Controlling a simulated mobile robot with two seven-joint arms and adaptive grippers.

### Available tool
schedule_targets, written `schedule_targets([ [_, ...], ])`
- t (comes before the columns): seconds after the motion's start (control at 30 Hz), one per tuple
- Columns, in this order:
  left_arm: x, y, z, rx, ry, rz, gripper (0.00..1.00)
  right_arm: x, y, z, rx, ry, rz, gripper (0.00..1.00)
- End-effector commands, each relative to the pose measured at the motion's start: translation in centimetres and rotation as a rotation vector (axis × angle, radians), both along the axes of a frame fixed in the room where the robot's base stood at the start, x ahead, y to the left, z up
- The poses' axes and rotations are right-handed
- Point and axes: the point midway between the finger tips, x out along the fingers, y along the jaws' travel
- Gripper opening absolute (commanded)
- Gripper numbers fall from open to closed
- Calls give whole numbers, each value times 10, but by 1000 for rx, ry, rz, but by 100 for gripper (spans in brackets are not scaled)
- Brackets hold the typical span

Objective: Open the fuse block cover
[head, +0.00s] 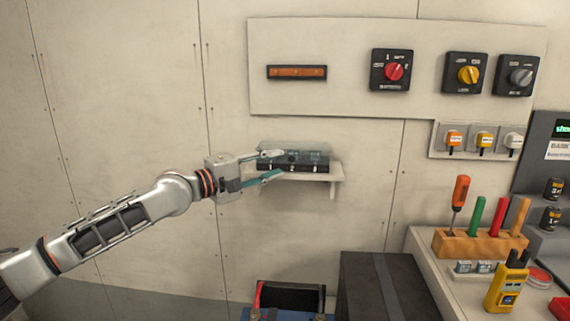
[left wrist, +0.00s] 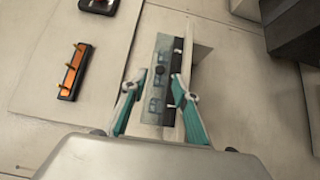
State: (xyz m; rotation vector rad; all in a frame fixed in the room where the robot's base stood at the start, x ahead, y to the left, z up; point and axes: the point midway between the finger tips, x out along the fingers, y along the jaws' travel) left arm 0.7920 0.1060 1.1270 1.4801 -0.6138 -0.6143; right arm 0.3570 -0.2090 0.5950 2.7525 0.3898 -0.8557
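The fuse block (head: 305,167) is a black box with a clear cover (head: 312,153) on a small white wall shelf (head: 336,173). The cover looks closed over the block. My left gripper (head: 273,166) is at the left end of the block, with its teal fingers spread. In the left wrist view the open fingers (left wrist: 153,95) stand on either side of the near part of the fuse block (left wrist: 160,75). I cannot tell whether a finger touches the cover. My right gripper is in neither view.
A panel above carries an orange bar (head: 297,72) and rotary switches with red (head: 394,72), yellow and grey knobs. At right, a bench holds a tool block (head: 478,243) and a yellow meter (head: 507,285). A dark box (head: 385,285) and a battery stand below.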

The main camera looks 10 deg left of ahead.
Motion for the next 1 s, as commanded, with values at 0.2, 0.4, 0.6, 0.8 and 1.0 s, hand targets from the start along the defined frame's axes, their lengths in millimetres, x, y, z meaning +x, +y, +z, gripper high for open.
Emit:
schedule_targets([
  [0.2,22,-22,-4,1,2,0,30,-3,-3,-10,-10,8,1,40],
  [0.4,29,-29,-2,1,1,0,30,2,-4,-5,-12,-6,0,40],
  [0.6,29,-29,-1,1,-1,0,30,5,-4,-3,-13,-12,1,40],
  [0.8,29,-29,-1,1,-1,0,0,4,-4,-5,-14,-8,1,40],
  [1.0,29,-29,0,1,0,0,0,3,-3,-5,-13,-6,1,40],
])
